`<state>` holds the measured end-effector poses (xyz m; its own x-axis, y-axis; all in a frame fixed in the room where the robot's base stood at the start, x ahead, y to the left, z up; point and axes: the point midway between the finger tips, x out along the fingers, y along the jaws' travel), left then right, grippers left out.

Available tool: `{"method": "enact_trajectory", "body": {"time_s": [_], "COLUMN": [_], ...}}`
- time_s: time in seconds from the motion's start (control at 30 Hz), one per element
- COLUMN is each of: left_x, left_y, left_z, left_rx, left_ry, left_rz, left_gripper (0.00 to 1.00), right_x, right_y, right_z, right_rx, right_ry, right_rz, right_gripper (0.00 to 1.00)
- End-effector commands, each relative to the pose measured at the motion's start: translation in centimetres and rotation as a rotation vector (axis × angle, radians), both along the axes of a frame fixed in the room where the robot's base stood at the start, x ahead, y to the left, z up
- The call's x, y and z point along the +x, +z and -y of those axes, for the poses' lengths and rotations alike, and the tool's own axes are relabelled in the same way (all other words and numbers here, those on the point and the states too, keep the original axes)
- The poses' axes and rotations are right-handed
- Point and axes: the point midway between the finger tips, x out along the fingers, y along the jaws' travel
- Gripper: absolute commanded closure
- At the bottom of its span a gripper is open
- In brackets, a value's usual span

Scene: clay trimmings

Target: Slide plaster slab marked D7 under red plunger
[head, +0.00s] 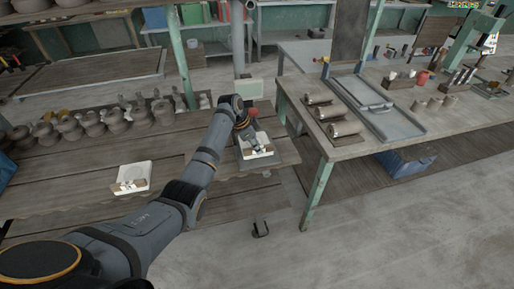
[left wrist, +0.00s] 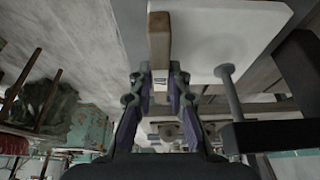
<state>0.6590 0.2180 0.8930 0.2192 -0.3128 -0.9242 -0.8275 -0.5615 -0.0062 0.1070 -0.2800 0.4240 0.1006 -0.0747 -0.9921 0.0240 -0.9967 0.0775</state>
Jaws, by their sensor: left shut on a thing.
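My left gripper (head: 249,137) is over the small press stand at the end of the wooden bench. In the left wrist view its two fingers (left wrist: 160,88) are shut on the tagged wooden grip (left wrist: 159,42) of a white plaster slab (left wrist: 222,38). This slab also shows in the head view (head: 257,152); its tag is too small to read. A grey plunger rod (left wrist: 230,92) stands at the slab's face in the wrist view; whether it touches is unclear. The red plunger top (head: 253,113) shows just beyond my gripper. My right gripper is not in view.
Another white slab (head: 131,175) with a brown grip lies on the bench to the left. Several clay pots (head: 90,123) stand behind it. A table (head: 352,150) with cylinders and a grey tray stands to the right. A grey base plate (head: 283,153) lies under the held slab.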

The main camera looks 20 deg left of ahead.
Motion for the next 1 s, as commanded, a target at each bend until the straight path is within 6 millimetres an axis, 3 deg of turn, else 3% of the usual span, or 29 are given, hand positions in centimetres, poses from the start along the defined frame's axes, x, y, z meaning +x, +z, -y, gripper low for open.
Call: {"method": "enact_trajectory", "body": {"time_s": [0.7,0.73,0.9,1.0], "left_x": [1.01,1.01,0.99,0.96], "left_y": [-0.08,-0.08,-0.11,-0.14], "left_z": [-0.71,-0.71,-0.7,-0.7], "left_rx": [0.0,0.0,0.0,0.0], "left_ry": [0.001,0.001,0.001,0.0], "left_rz": [0.002,0.002,0.002,0.001], "left_gripper": [1.0,0.82,0.59,0.57], "right_x": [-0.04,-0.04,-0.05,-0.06], "right_y": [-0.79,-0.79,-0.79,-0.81], "right_z": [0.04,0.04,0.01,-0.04], "right_rx": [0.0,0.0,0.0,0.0], "right_ry": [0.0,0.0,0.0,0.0], "right_rz": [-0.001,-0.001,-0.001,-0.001], "right_gripper": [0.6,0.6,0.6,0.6]}}
